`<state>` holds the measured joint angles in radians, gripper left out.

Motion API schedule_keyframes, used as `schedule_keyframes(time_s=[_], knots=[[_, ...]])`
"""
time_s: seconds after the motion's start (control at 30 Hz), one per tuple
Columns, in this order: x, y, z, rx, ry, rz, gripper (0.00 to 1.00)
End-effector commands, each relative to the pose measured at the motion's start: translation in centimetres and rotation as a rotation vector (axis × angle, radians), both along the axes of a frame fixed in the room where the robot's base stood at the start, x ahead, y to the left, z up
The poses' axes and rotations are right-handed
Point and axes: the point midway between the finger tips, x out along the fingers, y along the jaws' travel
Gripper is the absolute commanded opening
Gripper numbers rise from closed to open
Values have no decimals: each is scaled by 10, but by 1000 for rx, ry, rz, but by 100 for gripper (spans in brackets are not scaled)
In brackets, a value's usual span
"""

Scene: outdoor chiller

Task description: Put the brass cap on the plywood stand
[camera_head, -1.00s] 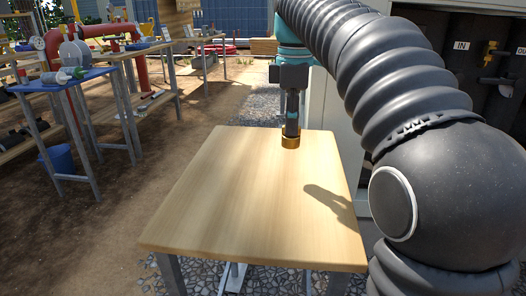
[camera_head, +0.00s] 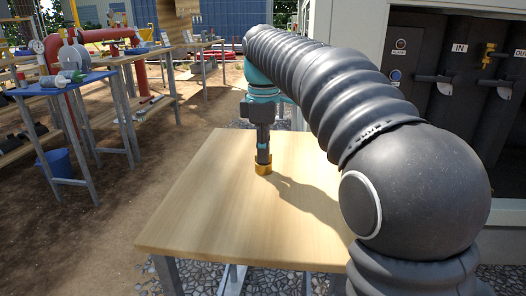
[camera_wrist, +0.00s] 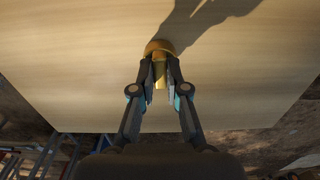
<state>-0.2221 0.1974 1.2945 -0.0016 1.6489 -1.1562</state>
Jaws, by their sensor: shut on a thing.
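The brass cap (camera_head: 263,168) is a short gold cylinder at the tip of my gripper (camera_head: 263,158), over the middle-back of the plywood stand (camera_head: 215,215). The stand is a pale wooden top on grey legs. In the wrist view the cap (camera_wrist: 158,48) sits between the two fingertips of my gripper (camera_wrist: 160,68), which are shut on it. The cap appears at or very near the wood surface (camera_wrist: 70,60); I cannot tell whether it touches. The gripper points straight down.
A blue-topped side table (camera_head: 55,88) and longer workbenches stand to the left. A grey cabinet with dark pipes and a brass valve (camera_head: 488,55) is at the right. A blue bucket (camera_head: 55,162) sits on the ground. The stand's front and left areas are bare.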

Motion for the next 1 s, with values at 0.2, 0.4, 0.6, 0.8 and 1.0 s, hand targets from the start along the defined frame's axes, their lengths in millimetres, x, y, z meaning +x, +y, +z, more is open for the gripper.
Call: schedule_keyframes(time_s=[0.2, 0.4, 0.6, 0.8, 1.0], knots=[[0, 0, -2, 0, 0, 0, 21], [0, 0, -1, 0, 0, 0, 39], [0, 0, 1, 0, 0, 0, 39], [1, 0, 22, 1, -2, 0, 39], [1, 0, 65, 1, -2, 0, 39]])
